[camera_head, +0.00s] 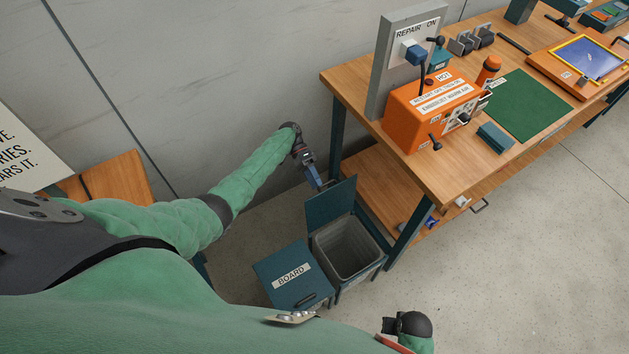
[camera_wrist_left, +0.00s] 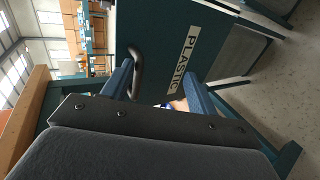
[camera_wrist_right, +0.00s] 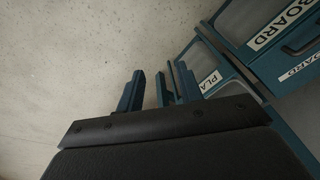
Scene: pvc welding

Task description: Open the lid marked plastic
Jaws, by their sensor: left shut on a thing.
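The plastic lid (camera_head: 331,203) is dark teal and stands raised, tilted up at the back of its bin (camera_head: 348,248). The bin is open, and its grey ribbed inside shows. In the left wrist view the lid (camera_wrist_left: 165,30) bears a white PLASTIC label (camera_wrist_left: 184,60) and a dark bar handle (camera_wrist_left: 136,72). My left gripper (camera_head: 320,184) is at the lid's upper edge in the head view. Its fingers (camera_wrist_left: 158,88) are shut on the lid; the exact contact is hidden. My right gripper (camera_wrist_right: 160,90) is open and empty near the bins.
A closed bin with a BOARD lid (camera_head: 292,275) stands beside the open one. A wooden workbench (camera_head: 450,185) with an orange machine (camera_head: 430,110) is close on the right. A grey wall (camera_head: 200,80) lies behind. The floor (camera_head: 530,260) at the right is clear.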

